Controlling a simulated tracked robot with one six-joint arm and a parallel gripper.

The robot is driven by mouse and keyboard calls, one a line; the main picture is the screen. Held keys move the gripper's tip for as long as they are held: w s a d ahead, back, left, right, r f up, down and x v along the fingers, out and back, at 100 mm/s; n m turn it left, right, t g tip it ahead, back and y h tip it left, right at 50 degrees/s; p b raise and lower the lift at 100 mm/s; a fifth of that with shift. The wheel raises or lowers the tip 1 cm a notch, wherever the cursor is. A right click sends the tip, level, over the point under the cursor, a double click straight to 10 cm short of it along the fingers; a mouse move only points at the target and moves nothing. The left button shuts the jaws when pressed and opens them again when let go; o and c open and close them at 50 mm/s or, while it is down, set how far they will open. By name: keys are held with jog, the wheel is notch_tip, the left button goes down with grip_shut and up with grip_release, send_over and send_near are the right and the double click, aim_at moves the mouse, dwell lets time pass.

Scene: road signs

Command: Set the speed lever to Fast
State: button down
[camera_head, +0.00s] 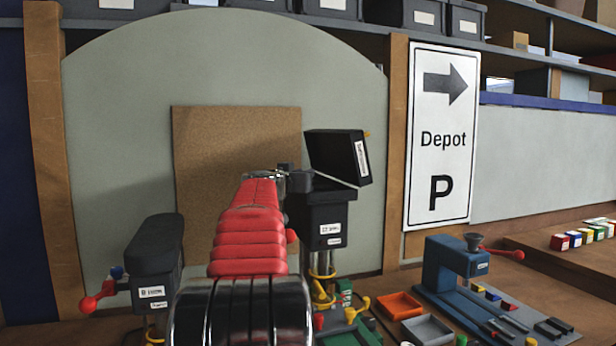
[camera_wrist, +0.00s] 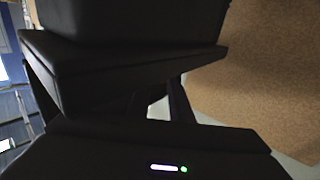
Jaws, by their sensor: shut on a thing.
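My gripper (camera_head: 297,181), at the end of my red arm, is beside the tilted black head (camera_head: 332,155) above the middle machine (camera_head: 327,215). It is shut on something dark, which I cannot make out. In the wrist view, dark fingers (camera_wrist: 160,100) meet large black surfaces, and the contact is in shadow. A thin silvery rod (camera_head: 337,180) crosses below the tilted head. A small red knob (camera_head: 291,236) shows beside the middle machine, partly hidden by my arm. I cannot read a Fast mark or tell which part is the speed lever.
A black machine (camera_head: 155,250) with a red-ended lever (camera_head: 92,301) stands left. A blue press (camera_head: 452,268) stands right, near orange (camera_head: 399,304) and grey (camera_head: 427,330) trays. A cork board (camera_head: 215,150) and a Depot sign (camera_head: 441,135) are behind.

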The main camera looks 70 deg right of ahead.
jog(key=shift+s, duration=0.1)
jog(key=c, duration=1.6)
grip_release()
jog(key=a, duration=0.9)
jog(key=w+a, duration=0.1)
jog(key=a, duration=0.3)
jog(key=shift+a, duration=0.4)
